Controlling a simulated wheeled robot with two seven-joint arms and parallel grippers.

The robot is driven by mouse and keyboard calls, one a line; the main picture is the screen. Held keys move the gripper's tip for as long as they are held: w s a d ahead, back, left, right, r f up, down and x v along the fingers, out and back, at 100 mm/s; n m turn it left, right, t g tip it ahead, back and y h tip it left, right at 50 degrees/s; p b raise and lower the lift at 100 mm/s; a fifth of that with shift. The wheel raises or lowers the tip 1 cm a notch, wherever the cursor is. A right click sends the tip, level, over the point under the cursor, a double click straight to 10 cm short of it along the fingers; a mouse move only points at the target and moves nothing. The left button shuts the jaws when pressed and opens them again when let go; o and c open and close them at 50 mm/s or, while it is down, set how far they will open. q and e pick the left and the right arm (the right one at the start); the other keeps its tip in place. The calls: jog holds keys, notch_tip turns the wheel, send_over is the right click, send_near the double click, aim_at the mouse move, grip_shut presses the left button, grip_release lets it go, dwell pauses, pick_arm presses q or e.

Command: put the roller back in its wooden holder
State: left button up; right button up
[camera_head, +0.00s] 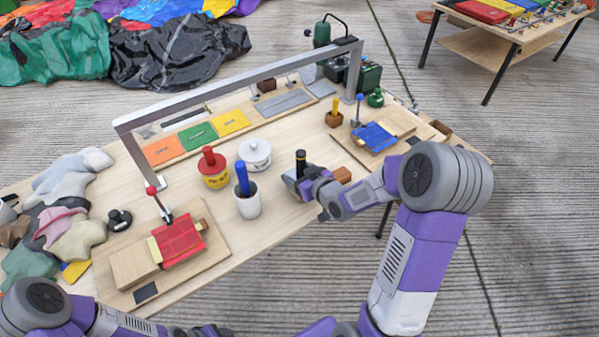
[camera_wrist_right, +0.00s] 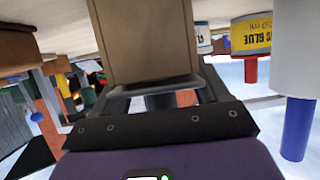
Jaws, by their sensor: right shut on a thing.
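The roller's lower end is hidden by the gripper. An orange-brown wooden block (camera_head: 342,175), which looks like the holder, stands on the table just right of the gripper, partly behind my wrist. In the right wrist view, a tan surface (camera_wrist_right: 145,40) fills the space in front of the jaws; I cannot tell what part it is. My left arm runs along the bottom edge, its gripper end dark and cut off.
A white cup (camera_head: 248,205) with a blue handle, a red-lidded glue pot (camera_head: 214,171) and a white lidded pot (camera_head: 255,155) stand left of my right gripper. A red-clad board (camera_head: 180,240) lies front left. A grey metal frame (camera_head: 240,82) spans the table.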

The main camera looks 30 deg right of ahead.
aim_at(304, 157)
jog(key=o, duration=1.4)
jog(key=shift+r+p, duration=2.9)
jog(key=shift+r, duration=1.15)
